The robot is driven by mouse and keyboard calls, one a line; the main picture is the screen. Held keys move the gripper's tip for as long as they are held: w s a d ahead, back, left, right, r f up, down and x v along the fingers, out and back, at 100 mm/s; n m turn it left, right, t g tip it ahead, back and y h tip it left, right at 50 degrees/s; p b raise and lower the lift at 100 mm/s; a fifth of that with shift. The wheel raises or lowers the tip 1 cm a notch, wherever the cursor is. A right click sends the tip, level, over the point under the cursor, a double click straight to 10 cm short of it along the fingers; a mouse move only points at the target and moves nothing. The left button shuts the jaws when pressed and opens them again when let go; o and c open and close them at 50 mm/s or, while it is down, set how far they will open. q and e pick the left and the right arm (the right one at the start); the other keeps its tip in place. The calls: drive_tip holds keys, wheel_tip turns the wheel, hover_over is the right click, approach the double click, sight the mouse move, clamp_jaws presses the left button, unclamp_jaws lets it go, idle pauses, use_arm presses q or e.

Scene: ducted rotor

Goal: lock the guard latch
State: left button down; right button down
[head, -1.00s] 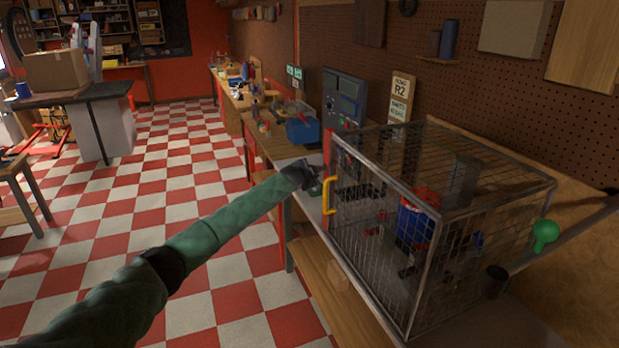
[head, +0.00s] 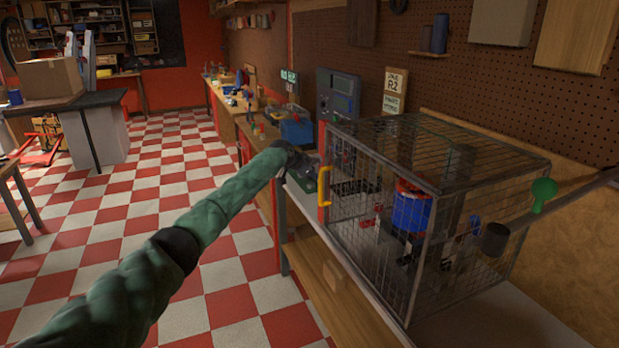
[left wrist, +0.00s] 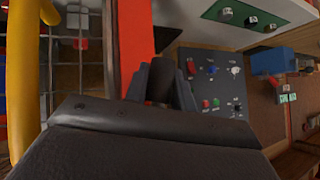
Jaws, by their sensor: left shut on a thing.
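The guard is a wire-mesh cage (head: 410,250) on the bench, with a yellow handle (head: 325,186) on its near left edge. The cage door looks closed. My left gripper (head: 300,163) is just left of and beyond the handle. In the left wrist view my left gripper (left wrist: 160,95) is shut on a dark rounded knob (left wrist: 161,80), in front of a red post (left wrist: 135,40). The yellow handle also shows there (left wrist: 25,80), at the left and apart from the fingers. I cannot tell the latch's own position; the fingers hide it.
Inside the cage is a blue and red device (head: 411,212). A grey control panel (head: 338,95) stands behind, and a blue box (head: 298,132) sits farther along the bench. The checkered floor at left is open.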

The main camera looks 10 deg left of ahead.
use_arm(q)
drive_tip(key=shift+s+d+f+n+g+h+b, duration=0.2)
drive_tip(key=shift+s+n+g+h+b, duration=0.15)
drive_tip(key=shift+g, duration=0.2)
drive_tip(key=shift+s+d+f+n+g+h+b, duration=0.15)
drive_tip(key=shift+s+n+g+h+b, duration=0.15)
drive_tip(key=shift+g+b, duration=0.2)
use_arm(e)
drive_tip(key=shift+w+a+r, duration=0.25)
drive_tip(key=shift+r, duration=0.4)
drive_tip(key=shift+w+a+r, duration=0.3)
drive_tip(key=shift+r, duration=0.4)
drive_tip(key=shift+w+a+r, duration=0.25)
drive_tip(key=shift+r, duration=0.4)
use_arm(q)
drive_tip(key=shift+w+r, duration=0.1)
drive_tip(key=c, duration=1.2)
unclamp_jaws()
drive_tip(key=shift+o, duration=0.2)
drive_tip(key=shift+a+r, duration=0.1)
drive_tip(key=shift+r, duration=0.05)
use_arm(e)
drive_tip(key=shift+f, duration=0.1)
